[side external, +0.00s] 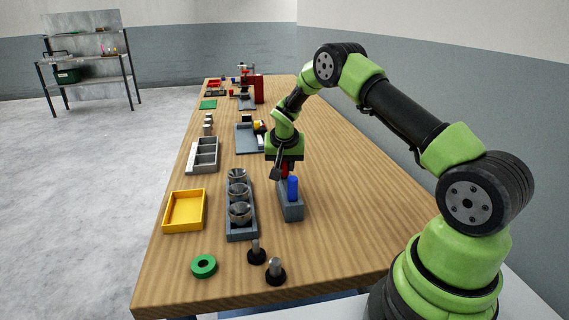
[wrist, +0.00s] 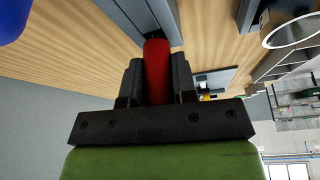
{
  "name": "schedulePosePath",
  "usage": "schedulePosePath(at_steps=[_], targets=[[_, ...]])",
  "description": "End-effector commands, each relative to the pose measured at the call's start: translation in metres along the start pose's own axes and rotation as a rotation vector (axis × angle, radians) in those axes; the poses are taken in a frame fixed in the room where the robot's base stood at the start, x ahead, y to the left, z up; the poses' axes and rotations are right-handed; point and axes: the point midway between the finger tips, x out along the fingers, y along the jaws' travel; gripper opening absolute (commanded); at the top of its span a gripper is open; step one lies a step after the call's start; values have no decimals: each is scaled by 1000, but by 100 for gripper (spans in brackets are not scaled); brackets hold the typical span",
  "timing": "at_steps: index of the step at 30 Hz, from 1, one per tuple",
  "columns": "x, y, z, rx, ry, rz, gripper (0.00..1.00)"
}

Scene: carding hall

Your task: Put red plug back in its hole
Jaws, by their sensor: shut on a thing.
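The red plug (side external: 285,172) is between the fingers of my gripper (side external: 283,165), which is shut on it. In the wrist view the red plug (wrist: 157,68) sits between the two dark fingers of my gripper (wrist: 157,75), its far end pointing toward the grey block (wrist: 125,14). The blue plug also shows at the wrist view's corner (wrist: 12,18). I cannot tell whether the red plug's end touches the block or enters its hole.
A grey rack with metal cups (side external: 240,229) stands just left of the block. Bare wood (side external: 340,215) lies right of the block.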

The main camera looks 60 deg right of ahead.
Motion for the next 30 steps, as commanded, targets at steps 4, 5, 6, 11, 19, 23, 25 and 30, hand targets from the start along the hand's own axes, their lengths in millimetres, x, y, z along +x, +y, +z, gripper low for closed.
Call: schedulePosePath(at_steps=[4, 5, 6, 11, 19, 23, 25, 30], targets=[[4, 0, 2, -1, 0, 0, 2], [5, 0, 2, -1, 0, 0, 2], [6, 0, 2, -1, 0, 0, 2], [6, 0, 3, 0, 0, 0, 51], [5, 0, 2, 0, 0, 0, 51], [-5, 0, -1, 1, 1, -1, 51], [-16, -1, -1, 0, 2, -1, 51], [-53, -1, -1, 0, 4, -2, 51]])
